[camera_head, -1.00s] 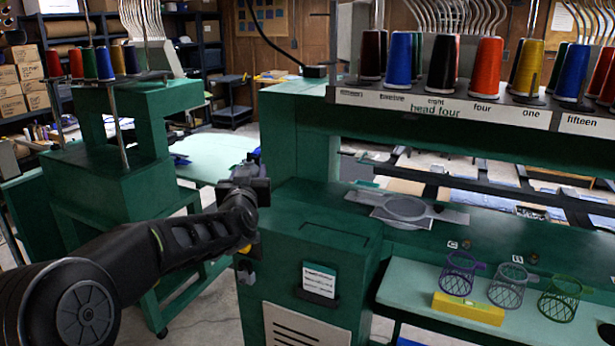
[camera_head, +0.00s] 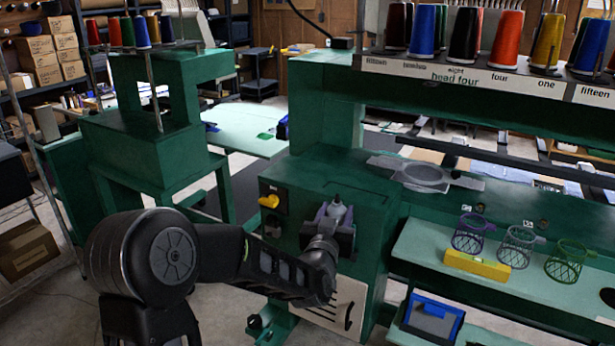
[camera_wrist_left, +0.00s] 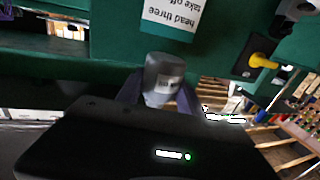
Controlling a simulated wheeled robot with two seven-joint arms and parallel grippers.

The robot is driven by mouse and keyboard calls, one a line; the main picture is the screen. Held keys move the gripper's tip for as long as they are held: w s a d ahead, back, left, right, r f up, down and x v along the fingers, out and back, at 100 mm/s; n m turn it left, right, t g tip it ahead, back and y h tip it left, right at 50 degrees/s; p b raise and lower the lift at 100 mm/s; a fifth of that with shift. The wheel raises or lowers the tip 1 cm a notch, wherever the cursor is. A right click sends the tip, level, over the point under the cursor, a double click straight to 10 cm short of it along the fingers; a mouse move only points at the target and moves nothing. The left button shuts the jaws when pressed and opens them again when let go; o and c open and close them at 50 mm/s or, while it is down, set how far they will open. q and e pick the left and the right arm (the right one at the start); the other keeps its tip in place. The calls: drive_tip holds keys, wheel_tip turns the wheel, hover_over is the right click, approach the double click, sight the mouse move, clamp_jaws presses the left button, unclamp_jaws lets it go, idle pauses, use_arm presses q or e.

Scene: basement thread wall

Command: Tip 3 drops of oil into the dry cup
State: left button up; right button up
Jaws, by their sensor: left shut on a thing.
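My left gripper (camera_head: 335,232) is shut on a small grey bottle (camera_head: 338,211). It holds the bottle before the front of the green machine cabinet. The bottle's grey, rounded end with a small label also shows in the left wrist view (camera_wrist_left: 163,78); the lettering is too small to read. The bottle looks roughly upright in the head view, with its lower part hidden by the gripper. I cannot make out the dry cup for certain. My right gripper is not in view.
A green cabinet (camera_head: 340,180) stands right behind the gripper, with a yellow knob (camera_head: 268,201) on its front. A blue-framed tray (camera_head: 433,318) sits lower down.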

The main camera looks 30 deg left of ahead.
use_arm(q)
drive_tip(key=s+d+f+m+h, duration=0.1)
drive_tip(key=s+d+f+h, duration=0.1)
drive_tip(key=d+f, duration=0.4)
drive_tip(key=s+d+f+m+h, duration=0.2)
drive_tip(key=d+f, duration=0.4)
drive_tip(key=d, duration=0.1)
drive_tip(key=shift+s+f+t+h, duration=0.15)
drive_tip(key=shift+s+t+h, duration=0.1)
drive_tip(key=shift+t+h, duration=0.05)
